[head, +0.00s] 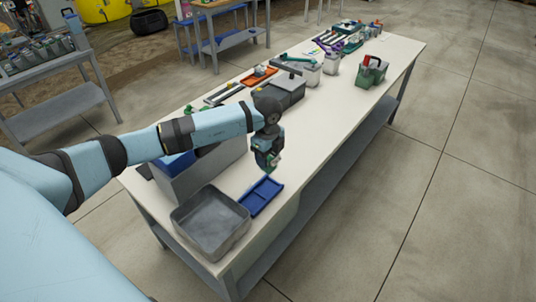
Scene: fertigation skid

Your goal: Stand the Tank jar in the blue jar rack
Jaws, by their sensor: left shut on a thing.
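The blue jar rack (262,197) lies flat on the near part of the white workbench, beside a grey tray. My left gripper (269,164) points down just above and behind the rack's far end. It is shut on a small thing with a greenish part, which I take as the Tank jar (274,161). The fingers hide most of it, and its label cannot be read. I cannot tell how high it is above the bench. My right gripper is not in view.
An empty grey tray (208,224) stands at the bench's near corner, left of the rack. A grey box (201,176) stands behind it. A green caddy (372,72) and several bins and tools fill the far half. The bench (315,132) is clear right of my gripper.

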